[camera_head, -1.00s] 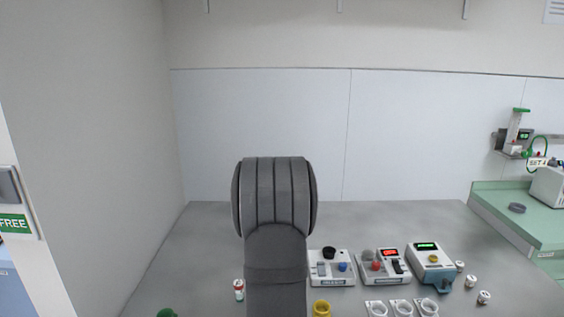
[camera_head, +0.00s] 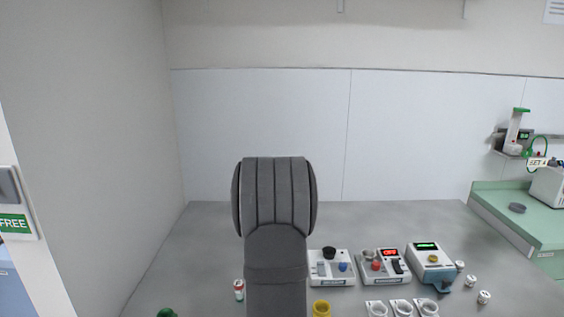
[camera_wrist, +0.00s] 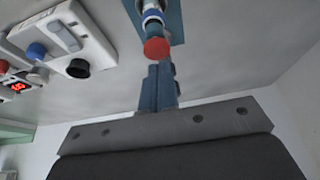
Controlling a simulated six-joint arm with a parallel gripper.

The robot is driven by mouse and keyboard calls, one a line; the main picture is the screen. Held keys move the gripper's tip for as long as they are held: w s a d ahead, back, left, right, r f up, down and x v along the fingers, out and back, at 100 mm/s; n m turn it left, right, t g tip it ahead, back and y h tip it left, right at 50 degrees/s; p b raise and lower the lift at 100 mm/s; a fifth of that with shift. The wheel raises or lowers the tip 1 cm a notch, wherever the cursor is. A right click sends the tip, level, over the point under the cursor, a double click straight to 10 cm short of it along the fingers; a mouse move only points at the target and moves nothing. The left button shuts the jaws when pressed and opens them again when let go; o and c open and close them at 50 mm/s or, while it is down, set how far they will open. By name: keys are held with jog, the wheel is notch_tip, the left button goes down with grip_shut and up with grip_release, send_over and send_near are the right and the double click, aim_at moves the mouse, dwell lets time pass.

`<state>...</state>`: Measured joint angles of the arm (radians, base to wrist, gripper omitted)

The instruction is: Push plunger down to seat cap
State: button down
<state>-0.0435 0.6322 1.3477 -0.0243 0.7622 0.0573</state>
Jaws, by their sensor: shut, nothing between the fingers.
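In the wrist view, a red round plunger top (camera_wrist: 157,48) sits on a slim stem with blue and white rings (camera_wrist: 152,16), above a blue base plate (camera_wrist: 174,28). My gripper (camera_wrist: 157,68) has its blue-grey fingers shut together, with nothing between them. Its fingertips are right beside the red top in the picture; I cannot tell whether they touch it. The cap cannot be made out. In the head view, my arm hides the plunger and my gripper.
White control boxes with knobs (camera_head: 331,281) (camera_head: 384,280) and a teal-fronted device (camera_head: 431,262) stand right of my arm. White ring holders (camera_head: 401,308), a yellow cup (camera_head: 321,308) and small jars (camera_head: 484,297) are nearby. A small red-and-white vial (camera_head: 239,290) stands left. The grey bench behind is clear.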

jog(key=shift+f, duration=1.1)
dwell(0.6)
notch_tip(320, 180, up, 8)
dwell(1.0)
jog(key=shift+f, duration=3.45)
jog(key=shift+r, duration=0.1)
jog(key=shift+r, duration=1.9)
